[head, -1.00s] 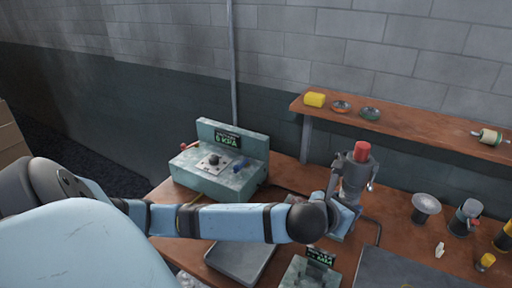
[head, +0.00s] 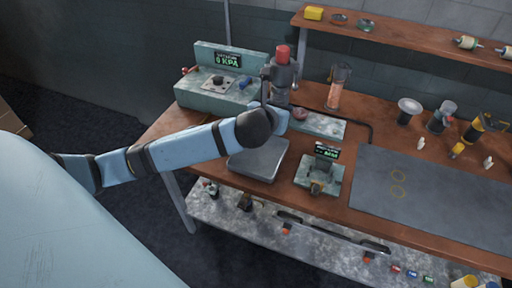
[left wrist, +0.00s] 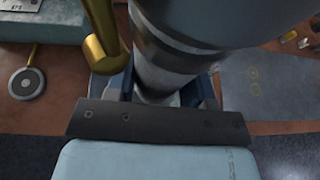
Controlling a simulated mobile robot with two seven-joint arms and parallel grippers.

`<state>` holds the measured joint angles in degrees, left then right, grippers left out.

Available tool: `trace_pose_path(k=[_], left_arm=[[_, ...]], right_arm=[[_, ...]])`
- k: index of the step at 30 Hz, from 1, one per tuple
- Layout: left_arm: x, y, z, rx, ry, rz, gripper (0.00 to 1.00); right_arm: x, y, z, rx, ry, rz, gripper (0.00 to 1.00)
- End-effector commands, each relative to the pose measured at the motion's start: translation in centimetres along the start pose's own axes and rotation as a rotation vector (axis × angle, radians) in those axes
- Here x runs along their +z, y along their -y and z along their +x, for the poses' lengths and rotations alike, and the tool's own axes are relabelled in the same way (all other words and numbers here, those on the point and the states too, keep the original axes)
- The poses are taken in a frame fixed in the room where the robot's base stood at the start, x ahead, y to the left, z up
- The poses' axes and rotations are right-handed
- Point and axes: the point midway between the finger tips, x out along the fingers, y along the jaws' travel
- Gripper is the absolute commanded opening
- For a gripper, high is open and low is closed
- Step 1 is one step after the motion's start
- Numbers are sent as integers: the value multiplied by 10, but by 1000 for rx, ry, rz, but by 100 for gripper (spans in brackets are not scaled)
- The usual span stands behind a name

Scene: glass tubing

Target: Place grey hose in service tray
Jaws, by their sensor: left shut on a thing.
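My left gripper (head: 280,118) is shut on a grey cylindrical body with a red cap (head: 283,52), held upright above the bench. In the left wrist view the grey cylinder (left wrist: 170,65) fills the space between the fingers, with a brass-coloured bent part (left wrist: 101,35) beside it. No separate grey hose can be made out, and I cannot tell whether the held body is it. A flat grey tray (head: 257,162) lies on the bench just below and in front of my gripper; my forearm crosses near its left edge. My right gripper is not in view.
A box with a green display (head: 205,91) stands at the back left. A smaller display unit (head: 320,172) is right of the tray, and a glass tube (head: 338,88) stands behind. A dark mat (head: 435,195) covers the right. A shelf (head: 410,42) runs above.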

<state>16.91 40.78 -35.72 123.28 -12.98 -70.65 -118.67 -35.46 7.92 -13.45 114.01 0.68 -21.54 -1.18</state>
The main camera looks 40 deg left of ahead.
Motion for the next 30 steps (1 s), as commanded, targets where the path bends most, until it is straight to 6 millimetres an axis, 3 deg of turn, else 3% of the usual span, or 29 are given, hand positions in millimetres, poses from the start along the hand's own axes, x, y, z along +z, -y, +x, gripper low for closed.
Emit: trace_pose_path(k=[6, 11, 14, 24, 30], left_arm=[[16, -48, 29, 166, 0, -70, 13], [14, -66, 40, 225, -2, -95, 13], [0, -68, 46, 233, -4, -98, 13], [-82, -68, 80, 232, -5, -97, 13], [-120, -68, 96, 232, -3, -97, 13]], right_arm=[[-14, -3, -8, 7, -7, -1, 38], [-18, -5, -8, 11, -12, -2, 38], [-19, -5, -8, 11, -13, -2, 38], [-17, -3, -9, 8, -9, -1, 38], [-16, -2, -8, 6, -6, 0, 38]])
